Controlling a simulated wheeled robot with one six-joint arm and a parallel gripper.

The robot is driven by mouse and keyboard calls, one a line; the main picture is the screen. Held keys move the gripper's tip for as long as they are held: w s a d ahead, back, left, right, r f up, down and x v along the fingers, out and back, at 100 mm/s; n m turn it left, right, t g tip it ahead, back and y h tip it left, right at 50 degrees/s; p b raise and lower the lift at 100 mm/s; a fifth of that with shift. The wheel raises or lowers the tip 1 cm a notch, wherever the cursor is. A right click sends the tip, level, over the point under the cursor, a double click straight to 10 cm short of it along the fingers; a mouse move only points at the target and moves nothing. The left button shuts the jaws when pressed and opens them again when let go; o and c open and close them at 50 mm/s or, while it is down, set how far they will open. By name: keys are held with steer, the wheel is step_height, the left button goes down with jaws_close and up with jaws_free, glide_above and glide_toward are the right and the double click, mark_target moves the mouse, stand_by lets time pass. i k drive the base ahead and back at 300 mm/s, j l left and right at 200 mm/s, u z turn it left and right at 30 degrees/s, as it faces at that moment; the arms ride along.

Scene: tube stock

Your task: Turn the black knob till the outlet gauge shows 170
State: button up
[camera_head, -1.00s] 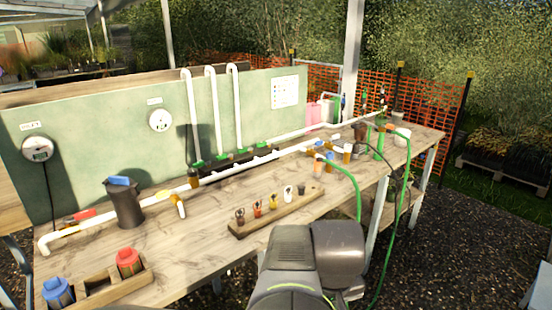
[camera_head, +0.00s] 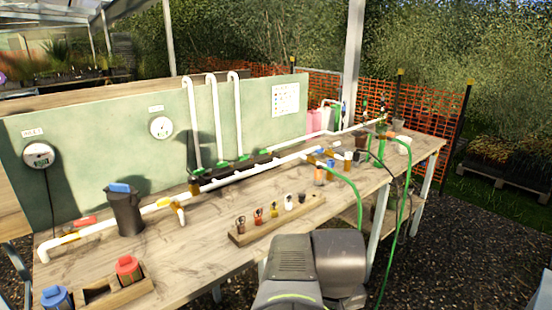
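I cannot single out the black knob for certain. A small dark fitting (camera_head: 194,188) sits on the white pipe (camera_head: 232,179) that runs along the bench. My arm shows at the bottom centre, in front of the bench; my gripper's fingers are not visible.
A dark canister with a blue top (camera_head: 124,210) stands by the pipe. A wooden strip (camera_head: 277,222) with several small coloured fittings lies near the front edge. A wooden tray (camera_head: 126,290) holds a red and a blue item. A green hose (camera_head: 405,210) hangs over the bench's right side.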

mark_target(192, 181)
steer(key=i+j+z, duration=0.1)
steer(key=j+z, duration=0.15)
steer(key=j, duration=0.45)
steer(key=j+z, duration=0.3)
steer(key=j, duration=0.4)
